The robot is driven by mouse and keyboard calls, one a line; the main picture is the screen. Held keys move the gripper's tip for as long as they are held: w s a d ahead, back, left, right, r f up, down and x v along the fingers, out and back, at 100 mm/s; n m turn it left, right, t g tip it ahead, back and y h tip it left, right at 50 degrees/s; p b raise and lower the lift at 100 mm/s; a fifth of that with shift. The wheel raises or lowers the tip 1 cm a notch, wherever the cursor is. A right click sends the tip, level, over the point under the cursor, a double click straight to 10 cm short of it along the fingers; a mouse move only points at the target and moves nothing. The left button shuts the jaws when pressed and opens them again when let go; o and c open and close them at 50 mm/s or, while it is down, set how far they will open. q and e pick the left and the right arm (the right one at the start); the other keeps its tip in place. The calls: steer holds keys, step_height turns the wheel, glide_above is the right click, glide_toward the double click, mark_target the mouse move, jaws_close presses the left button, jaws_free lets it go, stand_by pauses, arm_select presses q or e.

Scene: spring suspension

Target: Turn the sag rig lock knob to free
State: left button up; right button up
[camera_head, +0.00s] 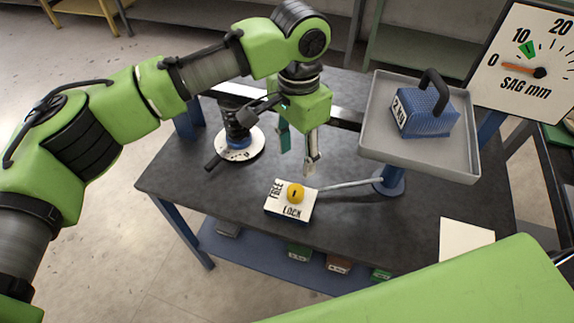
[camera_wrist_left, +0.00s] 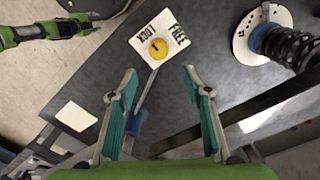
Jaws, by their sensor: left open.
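The yellow lock knob (camera_head: 296,193) sits on a small white plate (camera_head: 277,209) marked FREE and LOCK on the dark bench. In the left wrist view the knob (camera_wrist_left: 158,48) shows a short dark mark towards the LOCK side; its exact angle is hard to tell. My left gripper (camera_head: 298,158) points down above and just behind the knob, open, empty and apart from it. In the wrist view its two teal-padded fingers (camera_wrist_left: 160,75) stand either side of the knob's line. A small green and black part of my right arm, seemingly its gripper (camera_wrist_left: 75,26), shows at upper left.
A thin rod runs from beside the plate to a blue post (camera_head: 389,182). A grey tray (camera_head: 376,138) holds a blue weight (camera_head: 428,112). A black spring (camera_head: 238,128) stands on a white disc at left. The SAG gauge (camera_head: 520,62) needle sits near 0.

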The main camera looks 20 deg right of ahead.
arm_select(q)
glide_above(296, 190)
steer(key=f, duration=0.4)
steer(key=shift+s+a+f+p, duration=0.1)
steer(key=shift+s+f+p, duration=0.1)
steer(key=shift+f+p, duration=0.1)
steer(key=f, duration=0.3)
steer(key=shift+w+f, duration=0.25)
steer(key=shift+f, duration=0.15)
step_height(296, 190, down, 4)
steer(key=shift+r+p, duration=0.25)
steer(key=shift+p, duration=0.05)
steer(key=shift+f, duration=0.55)
steer(key=c, duration=1.1)
arm_select(e)
steer(key=s, duration=0.1)
steer(key=s+r, duration=0.1)
steer(key=shift+s+d+r, duration=0.15)
steer(key=shift+s, duration=0.2)
